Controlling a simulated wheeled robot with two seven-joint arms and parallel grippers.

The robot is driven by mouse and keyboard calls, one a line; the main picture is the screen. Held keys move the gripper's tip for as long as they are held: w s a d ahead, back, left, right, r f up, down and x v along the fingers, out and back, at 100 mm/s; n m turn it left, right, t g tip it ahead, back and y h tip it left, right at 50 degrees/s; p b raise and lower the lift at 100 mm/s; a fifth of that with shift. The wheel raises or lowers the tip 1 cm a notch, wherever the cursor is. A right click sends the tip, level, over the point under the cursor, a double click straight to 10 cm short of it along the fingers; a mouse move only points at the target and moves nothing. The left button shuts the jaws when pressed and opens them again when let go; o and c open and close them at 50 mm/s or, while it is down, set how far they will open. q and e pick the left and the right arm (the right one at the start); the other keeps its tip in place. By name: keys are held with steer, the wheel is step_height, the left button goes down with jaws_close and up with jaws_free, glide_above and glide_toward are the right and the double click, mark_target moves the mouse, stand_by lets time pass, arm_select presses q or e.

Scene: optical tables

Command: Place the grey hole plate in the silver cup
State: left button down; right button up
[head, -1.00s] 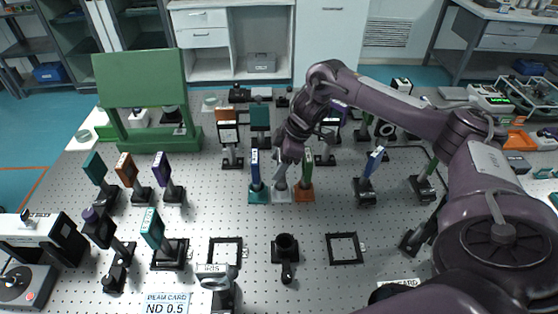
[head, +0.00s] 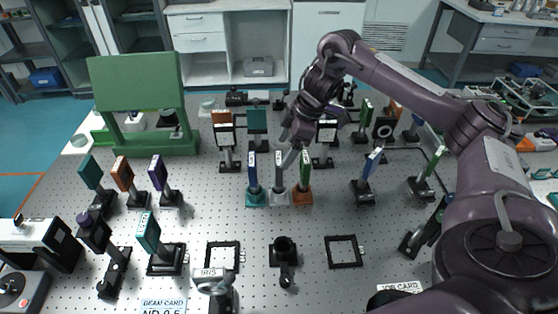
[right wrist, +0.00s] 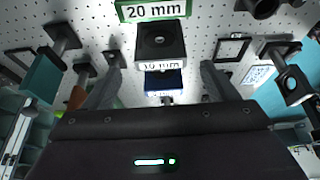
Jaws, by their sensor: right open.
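The grey hole plate (head: 279,170) stands upright in the silver cup (head: 279,197), in the middle of three plates in a row. In the right wrist view the plate (right wrist: 160,42) shows a dark face with a small round hole and a white label. My right gripper (head: 289,153) is above and just behind the plate in the head view. In the right wrist view its two fingers (right wrist: 160,72) are apart, one on each side of the plate, with gaps between. The cup is hidden in the right wrist view. My left gripper is not in view.
A blue plate (head: 253,172) in a teal cup stands close on the left. A green plate (head: 304,168) in an orange cup stands close on the right. Several other mounted optics surround the row. Bare board lies in front of it, before a black post mount (head: 284,252).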

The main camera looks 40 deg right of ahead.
arm_select(q)
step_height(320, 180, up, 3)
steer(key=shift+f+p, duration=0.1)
steer(key=shift+p, duration=0.8)
arm_select(e)
steer(key=v, duration=0.5)
steer(key=shift+r, duration=0.1)
